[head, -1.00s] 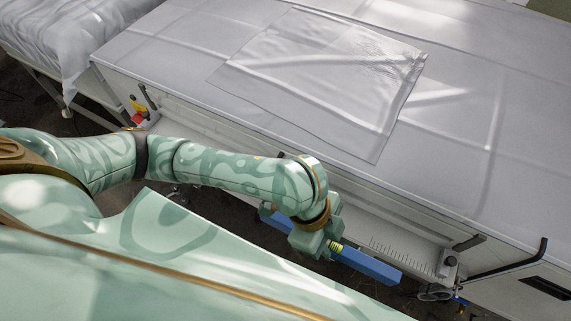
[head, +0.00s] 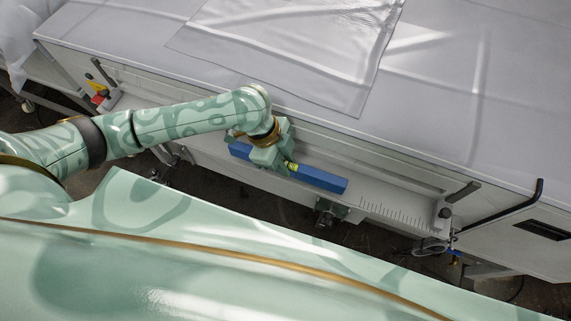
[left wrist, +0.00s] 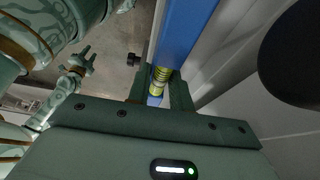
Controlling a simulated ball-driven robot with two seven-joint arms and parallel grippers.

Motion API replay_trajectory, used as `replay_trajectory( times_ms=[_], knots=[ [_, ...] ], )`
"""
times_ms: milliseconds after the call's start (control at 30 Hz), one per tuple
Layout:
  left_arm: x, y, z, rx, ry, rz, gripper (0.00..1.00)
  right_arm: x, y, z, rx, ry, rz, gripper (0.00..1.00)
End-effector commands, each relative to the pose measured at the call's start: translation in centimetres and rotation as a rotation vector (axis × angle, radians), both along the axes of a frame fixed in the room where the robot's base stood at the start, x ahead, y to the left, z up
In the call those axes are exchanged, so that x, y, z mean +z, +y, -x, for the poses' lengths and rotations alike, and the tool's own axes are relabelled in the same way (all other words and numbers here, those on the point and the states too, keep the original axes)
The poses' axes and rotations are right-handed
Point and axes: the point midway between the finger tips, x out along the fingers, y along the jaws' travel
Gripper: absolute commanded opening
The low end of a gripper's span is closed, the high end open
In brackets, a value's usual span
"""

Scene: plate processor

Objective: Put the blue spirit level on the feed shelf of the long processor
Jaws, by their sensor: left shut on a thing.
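The blue spirit level (head: 320,178) is a long blue bar with a yellow-green vial. My left gripper (head: 278,160) is shut around its middle, near the vial. In the head view the level lies lengthwise over the feed shelf (head: 385,207), the pale ledge with ruler marks along the front of the long processor (head: 470,130). I cannot tell whether the level touches the shelf. In the left wrist view the level (left wrist: 184,35) runs up between my gripper's fingers.
A clear plastic sheet (head: 290,45) lies on the processor's flat top. A black bent handle (head: 510,213) sticks out at the right, and a bracket with a knob (head: 444,212) stands at the shelf's right end. A red and yellow switch (head: 98,92) is at the left.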

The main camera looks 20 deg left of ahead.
Motion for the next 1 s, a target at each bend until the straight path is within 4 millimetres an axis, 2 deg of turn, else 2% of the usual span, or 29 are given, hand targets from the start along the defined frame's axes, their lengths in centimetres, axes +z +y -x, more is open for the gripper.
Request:
replay_trajectory(
  times_ms=[33,100,400,433,500,833,1000],
  knots=[
    [-1.3,-0.1,0.1,0.001,0.004,0.001,0.0,-0.7,0.0,0.1,0.0,0.002,0.0,0.36],
    [-1.9,0.0,0.1,0.0,0.002,0.0,0.0,-0.8,0.0,0.1,0.0,0.003,0.0,0.36],
    [-1.9,0.0,0.0,0.0,0.0,0.0,0.0,-0.7,0.0,0.1,-0.001,0.002,0.0,0.36],
    [-2.0,0.0,0.1,0.0,0.0,-0.001,0.24,-0.7,0.0,0.1,-0.001,0.002,0.0,0.36],
    [-2.0,0.0,0.1,0.0,0.0,-0.001,0.43,-0.7,0.0,0.1,-0.001,0.002,0.0,0.36],
    [-1.6,0.0,0.0,-0.001,0.0,-0.001,0.43,-0.6,0.1,0.1,-0.002,0.003,-0.001,0.36],
    [1.0,1.1,-0.1,0.0,-0.005,-0.003,0.43,0.4,0.2,0.0,-0.002,0.0,-0.003,0.36]
  ],
)
